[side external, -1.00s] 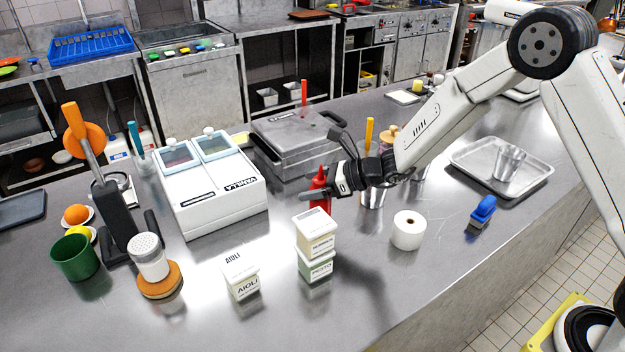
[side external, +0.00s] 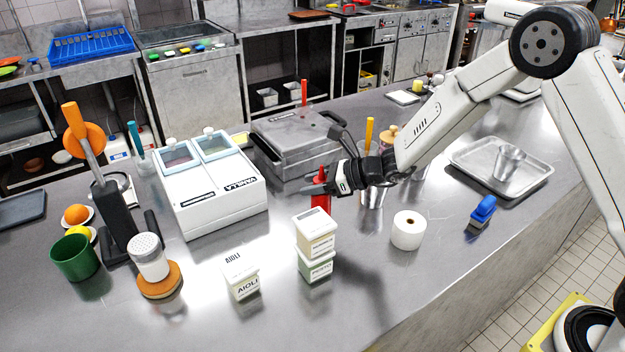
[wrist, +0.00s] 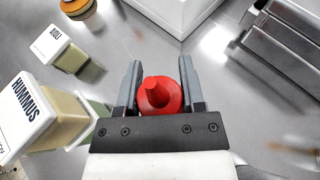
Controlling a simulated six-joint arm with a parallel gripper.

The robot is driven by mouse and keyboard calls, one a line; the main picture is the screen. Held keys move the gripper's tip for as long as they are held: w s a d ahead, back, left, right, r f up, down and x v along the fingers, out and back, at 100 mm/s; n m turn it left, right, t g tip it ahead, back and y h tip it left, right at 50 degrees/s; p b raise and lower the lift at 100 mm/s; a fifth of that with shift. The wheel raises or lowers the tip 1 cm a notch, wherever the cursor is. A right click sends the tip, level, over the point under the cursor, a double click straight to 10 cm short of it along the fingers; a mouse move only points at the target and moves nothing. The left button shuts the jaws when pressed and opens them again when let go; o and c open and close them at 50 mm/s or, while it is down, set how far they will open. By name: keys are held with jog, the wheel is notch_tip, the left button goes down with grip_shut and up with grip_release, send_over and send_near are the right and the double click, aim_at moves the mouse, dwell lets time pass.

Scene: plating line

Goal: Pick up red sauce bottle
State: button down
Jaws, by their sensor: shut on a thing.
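The red sauce bottle (side external: 321,196) stands upright behind the stacked tubs in the side external view, its lower part hidden by them. In the wrist view the red bottle (wrist: 158,95) shows from above, its nozzle between the two fingers. My gripper (side external: 322,189) is around the bottle's upper part, and in the wrist view my gripper (wrist: 160,88) is shut on it, with a finger on each side. I cannot tell whether the bottle's base touches the counter.
A hummus tub (side external: 316,232) sits on a pesto tub (side external: 315,266) just in front of the bottle. An aioli tub (side external: 241,277) stands to the left. A white two-lidded container (side external: 212,195) and a grey metal press (side external: 297,140) are behind. A white paper roll (side external: 408,232) stands to the right.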

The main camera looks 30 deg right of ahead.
jog(key=shift+r, duration=0.5)
notch_tip(320, 180, up, 2)
jog(key=shift+r, duration=0.1)
jog(key=s+d+r, duration=0.3)
jog(key=s+r, duration=0.6)
jog(key=s, duration=0.4)
jog(key=shift+s+r, duration=0.3)
jog(key=shift+s, duration=0.05)
